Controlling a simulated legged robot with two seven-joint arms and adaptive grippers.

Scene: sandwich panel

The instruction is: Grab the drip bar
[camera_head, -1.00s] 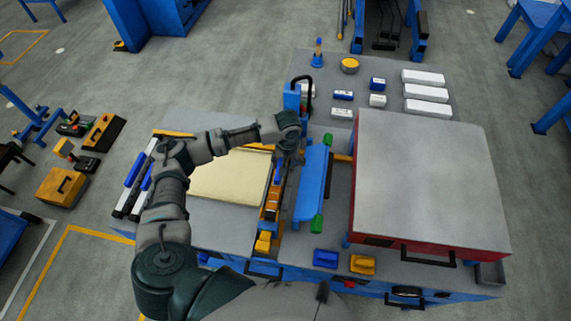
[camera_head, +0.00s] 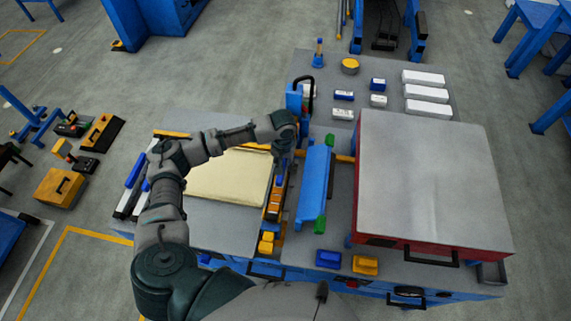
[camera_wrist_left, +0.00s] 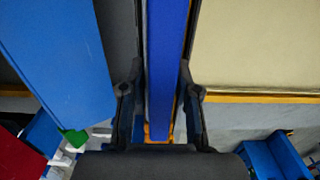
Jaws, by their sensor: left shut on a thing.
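My left gripper (camera_head: 284,152) is over the narrow strip between the cream panel (camera_head: 228,180) and the wide blue bar with green ends (camera_head: 315,185). In the left wrist view, its two fingers (camera_wrist_left: 160,92) stand on either side of a long, narrow blue bar (camera_wrist_left: 165,50), which looks to be the drip bar, and are shut on it. In the head view the arm and hand hide most of the grip. The wide blue bar also shows at the left of the wrist view (camera_wrist_left: 55,60), apart from the fingers. My right gripper is not in view.
A large grey-topped red box (camera_head: 430,180) stands right of the bars. White blocks (camera_head: 424,93), a yellow-topped can (camera_head: 350,66) and small blue blocks lie at the back of the bench. Blue (camera_head: 328,259) and yellow (camera_head: 364,265) pieces lie at the front edge.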

